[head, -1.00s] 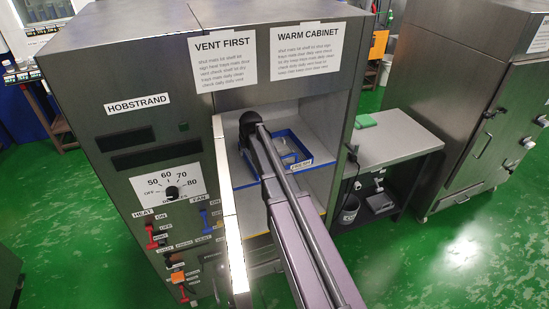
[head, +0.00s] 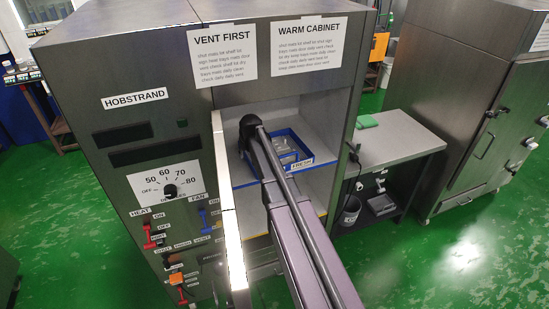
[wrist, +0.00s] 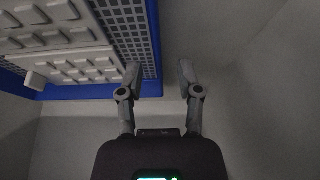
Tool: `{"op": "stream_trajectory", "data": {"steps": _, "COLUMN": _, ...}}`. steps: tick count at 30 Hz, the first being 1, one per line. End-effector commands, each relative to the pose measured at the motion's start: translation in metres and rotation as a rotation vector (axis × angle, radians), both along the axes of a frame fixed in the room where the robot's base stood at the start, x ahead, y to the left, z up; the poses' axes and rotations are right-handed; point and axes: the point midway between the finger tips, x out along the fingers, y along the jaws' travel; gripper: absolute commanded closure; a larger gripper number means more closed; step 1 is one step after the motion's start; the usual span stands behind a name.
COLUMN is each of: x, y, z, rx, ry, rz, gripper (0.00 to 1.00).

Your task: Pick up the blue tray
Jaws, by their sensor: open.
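My gripper (wrist: 160,73) is open and empty. Its left finger overlaps the tray's corner in the picture, and its right finger is beyond the rim over bare surface. I cannot tell whether either finger touches the tray.
The pale cabinet door edge (head: 232,225) stands close along the left of my arm. Plain cabinet walls lie near the gripper in the wrist view. A side table (head: 400,145) with a green cloth (head: 367,121) stands to the right.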

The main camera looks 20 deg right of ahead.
Motion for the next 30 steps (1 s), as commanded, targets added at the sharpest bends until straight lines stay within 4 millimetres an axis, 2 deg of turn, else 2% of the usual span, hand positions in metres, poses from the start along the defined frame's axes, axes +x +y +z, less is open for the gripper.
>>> {"op": "stream_trajectory", "data": {"steps": 3, "x": 0.004, "y": -0.001, "z": -0.013, "rx": 0.0, "ry": 0.0, "rz": 0.0, "gripper": 0.54}}
{"op": "stream_trajectory", "data": {"steps": 10, "x": 0.01, "y": -0.001, "z": -0.026, "rx": 0.0, "ry": 0.0, "rz": -0.001, "gripper": 0.54}}
{"op": "stream_trajectory", "data": {"steps": 30, "x": 0.011, "y": -0.002, "z": -0.027, "rx": 0.0, "ry": 0.0, "rz": -0.002, "gripper": 0.54}}
